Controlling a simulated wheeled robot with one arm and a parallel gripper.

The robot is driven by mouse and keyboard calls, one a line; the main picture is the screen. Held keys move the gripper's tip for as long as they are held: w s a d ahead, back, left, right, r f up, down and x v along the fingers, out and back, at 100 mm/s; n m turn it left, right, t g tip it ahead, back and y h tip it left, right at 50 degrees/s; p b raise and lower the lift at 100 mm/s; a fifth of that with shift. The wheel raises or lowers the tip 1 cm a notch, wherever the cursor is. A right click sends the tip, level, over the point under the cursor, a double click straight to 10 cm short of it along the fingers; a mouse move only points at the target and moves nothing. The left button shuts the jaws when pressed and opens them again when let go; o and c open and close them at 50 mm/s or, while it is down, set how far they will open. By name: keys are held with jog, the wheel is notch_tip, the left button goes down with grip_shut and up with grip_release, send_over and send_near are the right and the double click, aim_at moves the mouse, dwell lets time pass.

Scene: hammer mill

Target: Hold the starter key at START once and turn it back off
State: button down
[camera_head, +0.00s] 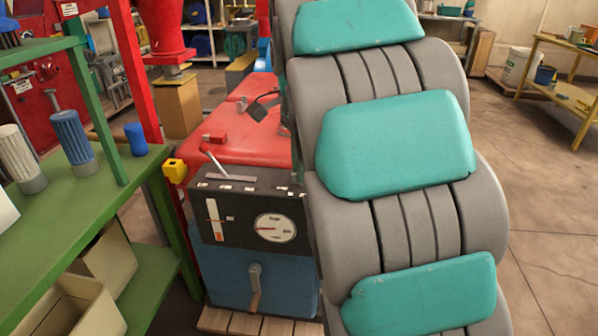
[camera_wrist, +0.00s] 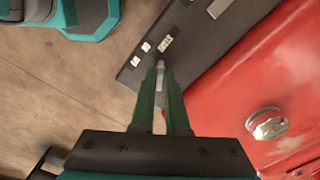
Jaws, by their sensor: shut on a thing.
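In the wrist view my gripper (camera_wrist: 160,78) has its green fingers shut on a small grey metal piece, the starter key (camera_wrist: 160,66), at the edge of the dark control panel (camera_wrist: 190,50). The key's turn position cannot be read. White labels (camera_wrist: 147,47) sit on the panel close to the fingertips, too small to read. In the head view the panel (camera_head: 208,229) tops a blue machine body (camera_head: 235,280) and carries a round gauge (camera_head: 275,228), a vertical scale and a lever (camera_head: 215,163). My arm hides the gripper and key there.
The red machine housing (camera_head: 250,140) lies behind the panel; in the wrist view it shows a silver cap (camera_wrist: 270,124). A green shelf (camera_head: 60,220) with bottles and bins stands on the left. A yellow table (camera_head: 565,95) stands far right, with open floor before it.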

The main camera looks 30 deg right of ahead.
jog(key=shift+n, duration=2.3)
jog(key=shift+n+b, duration=0.3)
jog(key=shift+n, duration=0.9)
jog(key=c, duration=1)
grip_release()
jog(key=shift+o, duration=0.2)
